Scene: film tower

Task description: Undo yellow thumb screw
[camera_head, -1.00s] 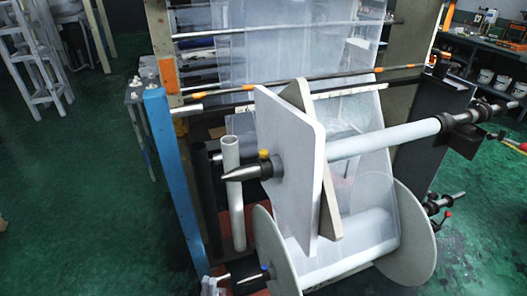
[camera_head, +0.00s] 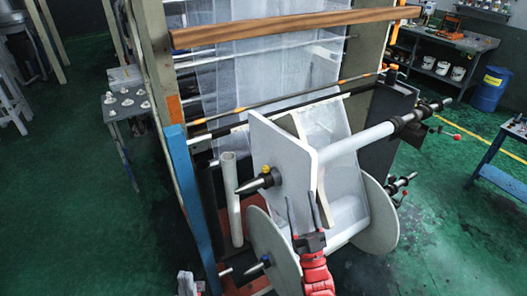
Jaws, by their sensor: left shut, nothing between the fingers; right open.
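The yellow thumb screw (camera_head: 265,169) shows as a small yellow knob on the dark collar (camera_head: 259,181) of the upper shaft, just outside the near white side plate (camera_head: 284,178). The collar sits behind the shaft's pointed grey tip (camera_head: 244,187). My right gripper (camera_head: 301,196), on a red wrist, is in front of the side plate's lower edge, below and to the right of the screw. Its two dark fingers point up, spread apart and empty. It is clear of the screw. I cannot make out my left gripper in this view.
A white roll with round end discs (camera_head: 378,222) lies below the upper shaft (camera_head: 362,146). A white upright tube (camera_head: 232,198) and a blue post (camera_head: 195,205) stand left of the screw. Green floor (camera_head: 70,220) is open at left. A wooden bar (camera_head: 290,28) crosses the frame above.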

